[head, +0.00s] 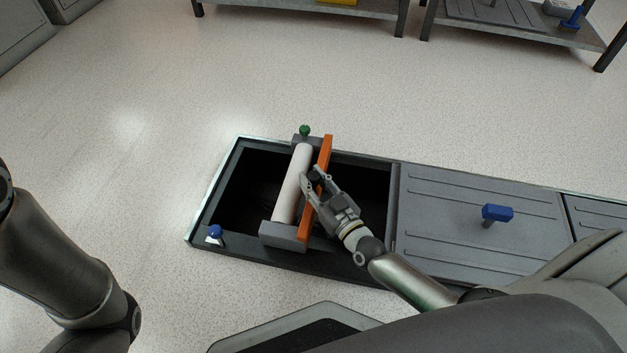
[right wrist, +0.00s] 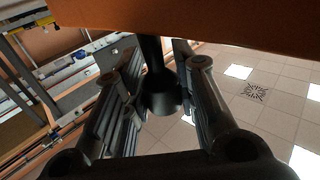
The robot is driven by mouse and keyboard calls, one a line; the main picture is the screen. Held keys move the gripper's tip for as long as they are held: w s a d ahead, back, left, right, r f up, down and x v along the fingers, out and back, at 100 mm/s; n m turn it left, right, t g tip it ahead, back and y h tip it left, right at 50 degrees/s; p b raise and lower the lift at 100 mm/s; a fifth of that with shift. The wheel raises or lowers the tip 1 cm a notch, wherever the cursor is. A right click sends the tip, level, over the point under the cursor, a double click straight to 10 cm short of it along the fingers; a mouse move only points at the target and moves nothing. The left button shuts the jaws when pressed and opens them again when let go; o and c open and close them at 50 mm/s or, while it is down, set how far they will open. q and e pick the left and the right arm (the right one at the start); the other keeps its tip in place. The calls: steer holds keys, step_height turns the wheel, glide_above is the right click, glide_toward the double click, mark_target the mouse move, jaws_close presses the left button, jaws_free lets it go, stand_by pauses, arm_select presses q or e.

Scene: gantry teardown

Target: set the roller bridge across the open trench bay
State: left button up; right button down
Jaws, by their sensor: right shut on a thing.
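The roller bridge has a white roller (head: 292,185), a grey end block (head: 283,237) at its near end, an orange bar (head: 318,190) along its right side and a green knob (head: 305,130) at its far end. It spans the dark open trench bay (head: 236,190) from far rim to near rim. I cannot tell whether its ends touch the rims. My right gripper (head: 314,180) is shut on the bridge's dark handle (right wrist: 157,85), beside the orange bar, which fills the top of the right wrist view (right wrist: 200,22). My left gripper is out of view; only its arm shows.
A grey cover plate (head: 440,215) with a blue handle (head: 497,213) closes the bay to the right. A small blue knob (head: 215,231) sits at the open bay's near left corner. Tables (head: 520,38) stand at the back. The floor (head: 120,130) to the left is clear.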

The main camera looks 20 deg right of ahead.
steer(key=shift+w, duration=0.1)
steer(key=c, duration=1.1)
jaws_free()
steer(key=shift+f, duration=0.4)
steer(key=s+d, duration=0.2)
steer(key=s, duration=1)
steer(key=shift+d+r, duration=0.15)
